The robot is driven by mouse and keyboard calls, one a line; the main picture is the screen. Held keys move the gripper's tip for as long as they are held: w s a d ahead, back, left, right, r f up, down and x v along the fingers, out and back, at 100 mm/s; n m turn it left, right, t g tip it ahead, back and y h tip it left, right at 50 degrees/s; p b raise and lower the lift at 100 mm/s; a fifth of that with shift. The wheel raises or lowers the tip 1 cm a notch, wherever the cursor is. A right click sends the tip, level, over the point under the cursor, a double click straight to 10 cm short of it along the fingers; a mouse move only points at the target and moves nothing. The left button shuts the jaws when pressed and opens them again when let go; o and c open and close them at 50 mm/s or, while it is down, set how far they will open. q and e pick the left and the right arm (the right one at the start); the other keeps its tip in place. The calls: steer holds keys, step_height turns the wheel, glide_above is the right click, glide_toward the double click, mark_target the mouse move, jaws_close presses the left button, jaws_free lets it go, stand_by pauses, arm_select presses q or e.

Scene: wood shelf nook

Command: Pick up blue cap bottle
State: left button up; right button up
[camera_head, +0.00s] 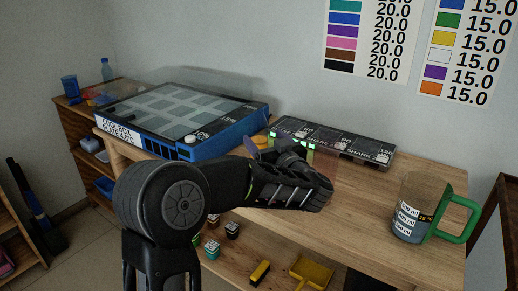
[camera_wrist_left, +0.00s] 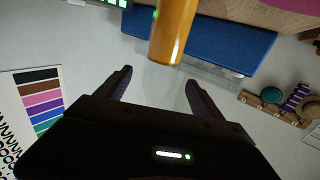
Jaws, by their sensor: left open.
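My left gripper (camera_head: 262,150) reaches over the wooden table from the left, beside the blue case. In the left wrist view its two fingers (camera_wrist_left: 158,77) are apart with nothing between them. An orange cylinder (camera_wrist_left: 173,30) is just beyond the fingertips, cut by the top edge; no blue cap shows on it. In the head view a bit of orange (camera_head: 260,141) shows behind the fingers, mostly hidden. A clear bluish bottle (camera_head: 106,69) stands on the far left shelf. I cannot tell which of these is the blue cap bottle. My right gripper is out of view.
The blue case (camera_head: 222,139) fills the table's left part. A dark panel with lit displays (camera_head: 340,142) stands at the back. A measuring jug with green handle (camera_head: 418,210) stands at right. Small jars (camera_head: 213,249) and a yellow dustpan (camera_head: 310,270) are below.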

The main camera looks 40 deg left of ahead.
arm_select(q)
steer(key=shift+w+a+f, duration=0.1)
steer(key=shift+a+f, duration=0.1)
steer(key=shift+f, duration=0.2)
steer(key=shift+w+a+f, duration=0.1)
steer(key=shift+a+f, duration=0.05)
steer(key=shift+f, duration=0.25)
steer(key=shift+w+a, duration=0.15)
steer(key=shift+a, duration=0.05)
steer(key=shift+a, duration=0.1)
steer(key=b+x, duration=0.1)
steer(key=x, duration=0.5)
jaws_close()
stand_by(0.6)
steer(key=shift+r, duration=0.15)
